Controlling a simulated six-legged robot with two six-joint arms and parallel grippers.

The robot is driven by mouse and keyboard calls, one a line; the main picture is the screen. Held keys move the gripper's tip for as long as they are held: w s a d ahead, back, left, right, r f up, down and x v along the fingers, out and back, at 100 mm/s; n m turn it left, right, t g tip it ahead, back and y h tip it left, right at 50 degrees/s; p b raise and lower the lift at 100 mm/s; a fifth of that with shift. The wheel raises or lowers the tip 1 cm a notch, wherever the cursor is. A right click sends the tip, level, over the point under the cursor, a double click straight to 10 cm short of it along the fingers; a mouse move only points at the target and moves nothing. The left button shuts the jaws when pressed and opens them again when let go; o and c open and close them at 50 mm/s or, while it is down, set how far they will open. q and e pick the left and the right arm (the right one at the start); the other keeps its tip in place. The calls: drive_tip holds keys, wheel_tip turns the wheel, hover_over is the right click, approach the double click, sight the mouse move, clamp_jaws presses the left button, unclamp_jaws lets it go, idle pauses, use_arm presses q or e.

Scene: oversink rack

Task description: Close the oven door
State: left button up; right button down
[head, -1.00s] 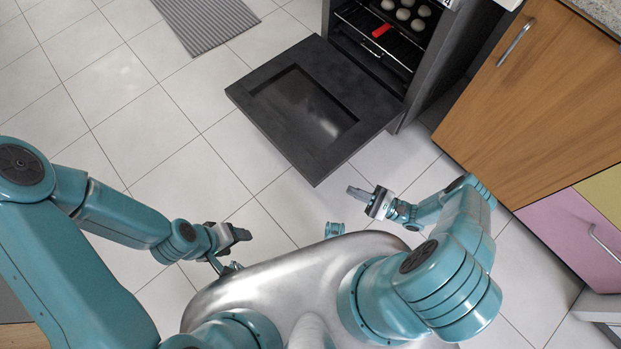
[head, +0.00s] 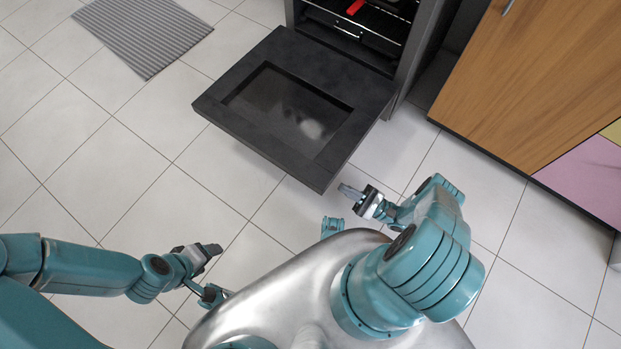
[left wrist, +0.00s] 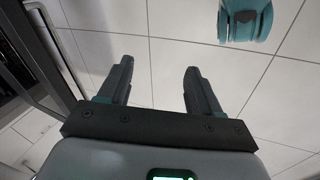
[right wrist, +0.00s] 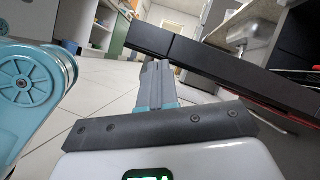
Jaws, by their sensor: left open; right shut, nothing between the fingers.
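The oven (head: 410,65) stands at the top of the head view. Its dark oven door (head: 215,100) hangs open, lowered out over the floor, with a recessed panel in its middle. My right gripper (head: 343,189) is shut and empty, beside the door's near right corner in the head view; contact cannot be told. In the right wrist view its closed fingers (right wrist: 157,68) point at a long dark slab (right wrist: 225,62), apparently the door's edge. My left gripper (head: 213,249) is open and empty, below and left of the door. Its spread fingers show in the left wrist view (left wrist: 157,70).
A wooden cabinet (head: 540,80) stands right of the oven, with a pink front (head: 590,175) beside it. A grey striped mat (head: 145,35) lies at upper left. A red item (head: 355,7) is inside the oven. Tiled floor left of the door is clear.

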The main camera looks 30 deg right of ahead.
wheel_tip(320, 180, down, 9)
drive_tip(key=b, duration=0.7)
use_arm(q)
wheel_tip(320, 180, down, 9)
drive_tip(key=w+a, duration=0.1)
drive_tip(key=w, duration=0.1)
drive_tip(key=shift+w+r+t, duration=0.2)
drive_tip(key=shift+w+t, duration=0.15)
drive_tip(key=shift+t, duration=0.05)
use_arm(e)
drive_tip(key=x, duration=1)
drive_tip(key=shift+w+a, duration=0.15)
drive_tip(key=shift+a, duration=0.05)
use_arm(q)
drive_tip(key=shift+a, duration=0.1)
use_arm(e)
drive_tip(key=shift+r, duration=0.1)
